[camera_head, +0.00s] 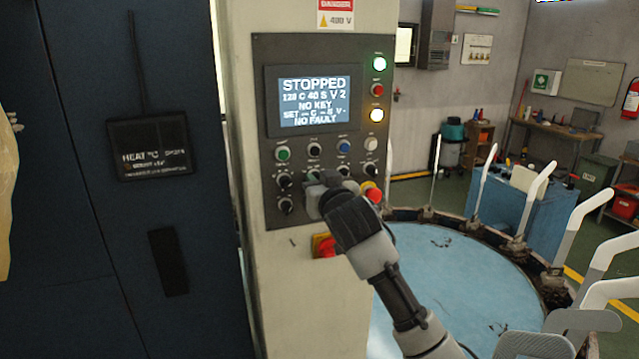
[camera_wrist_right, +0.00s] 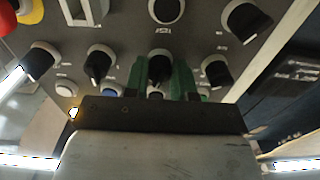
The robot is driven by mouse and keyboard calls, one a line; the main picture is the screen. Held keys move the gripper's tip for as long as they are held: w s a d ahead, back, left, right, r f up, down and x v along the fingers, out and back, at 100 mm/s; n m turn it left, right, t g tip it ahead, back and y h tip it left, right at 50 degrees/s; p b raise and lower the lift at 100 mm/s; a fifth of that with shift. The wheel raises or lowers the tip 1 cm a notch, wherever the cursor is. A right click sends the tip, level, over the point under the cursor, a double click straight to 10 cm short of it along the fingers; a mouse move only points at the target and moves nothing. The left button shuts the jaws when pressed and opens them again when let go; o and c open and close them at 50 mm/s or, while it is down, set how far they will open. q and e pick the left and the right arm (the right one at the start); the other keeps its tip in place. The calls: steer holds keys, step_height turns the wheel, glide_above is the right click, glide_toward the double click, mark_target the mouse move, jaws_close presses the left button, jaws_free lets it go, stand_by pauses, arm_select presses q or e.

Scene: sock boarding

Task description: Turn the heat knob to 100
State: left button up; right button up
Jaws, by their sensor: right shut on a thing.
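The control panel (camera_head: 258,150) stands upright and carries a lit screen (camera_head: 315,100) reading STOPPED, about 120 C 40 S V 2, NO KEY and NO FAULT. Rows of black knobs and buttons sit below the screen. My right gripper (camera_head: 322,190) is at the lower knob rows and hides some of them. In the right wrist view its green fingers (camera_wrist_right: 160,82) are shut on a black knob (camera_wrist_right: 160,67), one finger on each side. I cannot read this knob's label or its setting. My left gripper is not in view.
Other black knobs (camera_wrist_right: 98,63) flank the held one closely. A red emergency button (camera_head: 373,194) and a red switch on yellow (camera_head: 326,246) are near my right arm. A round blue table (camera_head: 440,275) with white upright forms (camera_head: 535,195) lies to the right.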

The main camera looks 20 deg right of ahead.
steer(key=shift+n, duration=0.3)
steer(key=n, duration=1.5)
steer(key=shift+d, duration=0.1)
steer(key=shift+n, duration=0.3)
steer(key=o, duration=0.9)
